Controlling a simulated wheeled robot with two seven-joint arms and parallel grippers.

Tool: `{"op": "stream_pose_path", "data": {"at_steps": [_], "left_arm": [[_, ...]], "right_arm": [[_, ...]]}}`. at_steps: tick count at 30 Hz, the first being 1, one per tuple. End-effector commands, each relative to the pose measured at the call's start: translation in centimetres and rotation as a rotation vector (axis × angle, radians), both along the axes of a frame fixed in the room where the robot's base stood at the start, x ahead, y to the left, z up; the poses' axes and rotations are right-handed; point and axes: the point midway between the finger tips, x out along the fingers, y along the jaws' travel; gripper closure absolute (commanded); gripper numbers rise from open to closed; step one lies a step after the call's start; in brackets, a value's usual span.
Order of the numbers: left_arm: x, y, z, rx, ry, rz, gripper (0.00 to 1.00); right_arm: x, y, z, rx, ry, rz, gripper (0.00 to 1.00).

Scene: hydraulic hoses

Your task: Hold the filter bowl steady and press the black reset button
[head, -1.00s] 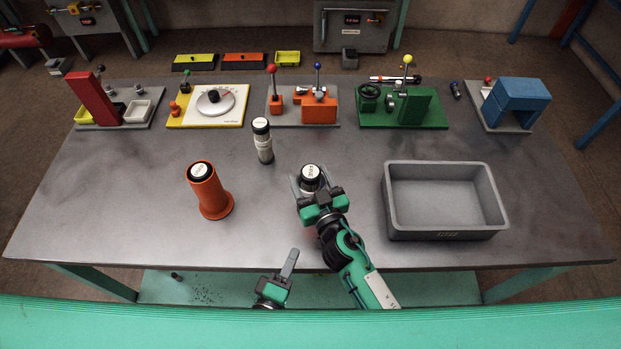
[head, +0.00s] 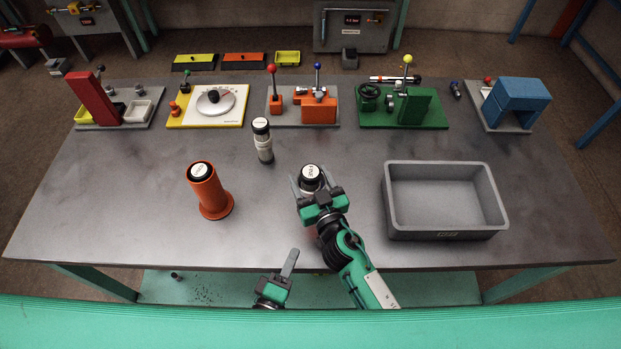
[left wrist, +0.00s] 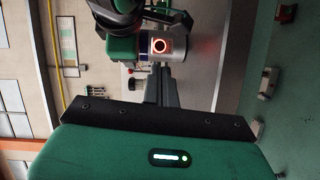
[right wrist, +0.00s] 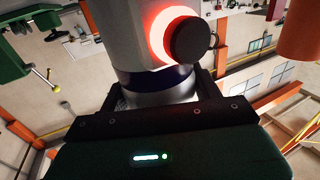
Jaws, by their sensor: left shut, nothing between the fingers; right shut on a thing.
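The filter unit (head: 310,173), a grey cylinder with a black top and white label, stands on the near middle of the table. My right gripper (head: 310,186) is shut around its bowl (right wrist: 160,80), fingers on either side. The black reset button (right wrist: 190,41) sticks out of the unit's side inside a glowing red ring. The button (left wrist: 160,45) also shows in the left wrist view, facing that camera. My left gripper (head: 293,251) is shut and empty at the table's front edge. Its fingertips (left wrist: 164,68) lie just below the button in the left wrist view; contact cannot be told.
An orange cylinder (head: 210,195) with a black top stands to the left, and a similar grey-white cylinder (head: 263,143) stands behind. A grey bin (head: 446,236) sits on the right. Several fixture boards line the back edge. The table between is clear.

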Motion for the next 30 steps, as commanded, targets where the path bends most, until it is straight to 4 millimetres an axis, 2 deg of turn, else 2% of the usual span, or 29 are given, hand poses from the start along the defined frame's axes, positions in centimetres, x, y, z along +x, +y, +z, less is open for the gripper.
{"op": "stream_pose_path", "data": {"at_steps": [20,23,30], "left_arm": [[0.0,-0.5,0.5,0.044,-0.03,-0.044,1.0],[-0.1,-1.4,1.2,0.126,-0.081,-0.118,1.0],[-0.7,-3.7,1.9,0.47,-0.229,-0.351,1.0]], "right_arm": [[0.0,0.0,0.0,0.0,0.0,0.0,0.65],[0.0,0.0,0.0,0.0,0.0,0.0,0.65],[0.0,0.0,0.0,0.0,0.0,0.0,0.65]]}}
